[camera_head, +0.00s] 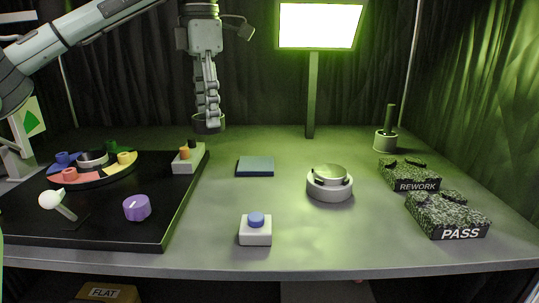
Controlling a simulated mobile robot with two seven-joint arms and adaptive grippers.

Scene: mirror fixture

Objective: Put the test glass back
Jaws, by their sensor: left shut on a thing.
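My left gripper (208,111) hangs down from the top, left of the middle, and is shut on a small, round, dark-sided piece, which I take for the test glass (209,126). It appears held above the back of the table; its lower edge is small and hard to make out. A round white holder (330,190) stands right of the middle with a shiny disc (330,171) on it, apart from my gripper. A flat dark blue pad (255,167) lies between them. My right gripper is not in view.
A black board (110,222) at left carries a coloured ring dial, a purple knob (137,207), a white-tipped lever and a small block. A blue-button box (255,231) stands in front. A lit panel (319,25) stands behind. REWORK (415,186) and PASS (460,233) trays sit right.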

